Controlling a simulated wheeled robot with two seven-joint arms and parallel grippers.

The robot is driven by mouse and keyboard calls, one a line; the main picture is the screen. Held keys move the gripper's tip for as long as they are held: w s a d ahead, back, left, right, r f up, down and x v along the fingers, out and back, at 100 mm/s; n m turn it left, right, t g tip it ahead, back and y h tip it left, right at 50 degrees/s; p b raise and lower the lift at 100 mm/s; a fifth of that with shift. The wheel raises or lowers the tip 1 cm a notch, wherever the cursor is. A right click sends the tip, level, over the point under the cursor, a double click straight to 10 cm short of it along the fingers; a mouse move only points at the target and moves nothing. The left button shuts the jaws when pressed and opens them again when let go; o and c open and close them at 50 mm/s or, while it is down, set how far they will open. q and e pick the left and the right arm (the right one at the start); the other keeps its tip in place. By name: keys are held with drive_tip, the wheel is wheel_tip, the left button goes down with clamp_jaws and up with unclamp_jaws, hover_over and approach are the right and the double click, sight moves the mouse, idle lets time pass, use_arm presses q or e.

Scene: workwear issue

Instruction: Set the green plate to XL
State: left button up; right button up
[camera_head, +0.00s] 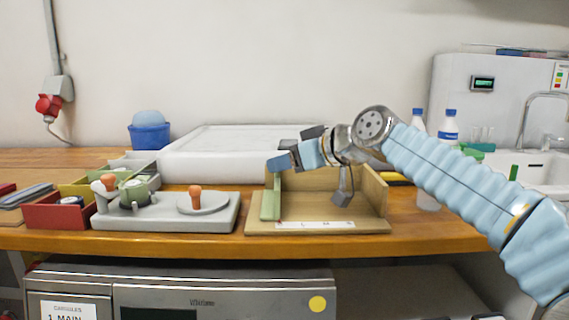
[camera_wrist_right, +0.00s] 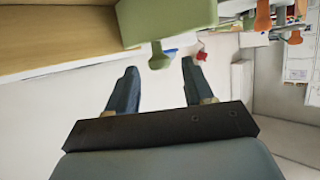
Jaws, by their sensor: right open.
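The green plate (camera_head: 270,198) stands upright at the left end of a wooden sizing frame (camera_head: 375,222). A white scale strip (camera_head: 315,225) runs along the frame's front edge; its marks are too small to read surely. The plate crosses the frame near the strip's left end. My right gripper (camera_head: 277,162) is at the plate's top, pointing left. In the right wrist view its two fingers (camera_wrist_right: 160,88) are apart with nothing between them. The green plate (camera_wrist_right: 165,18) with a small green knob (camera_wrist_right: 158,56) shows just beyond the fingers, at the top. My left gripper is out of view.
A grey board (camera_head: 220,217) with orange-knobbed parts stands left of the frame. Red (camera_head: 57,214) and other coloured bins sit farther left. A large white tray (camera_head: 235,143) lies behind. Bottles (camera_head: 449,128) and a sink are at the right.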

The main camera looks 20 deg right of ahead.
drive_tip(key=v, duration=1.2)
drive_tip(key=shift+s+d+b, duration=0.15)
drive_tip(key=shift+s+b, duration=0.05)
drive_tip(key=shift+b, duration=0.25)
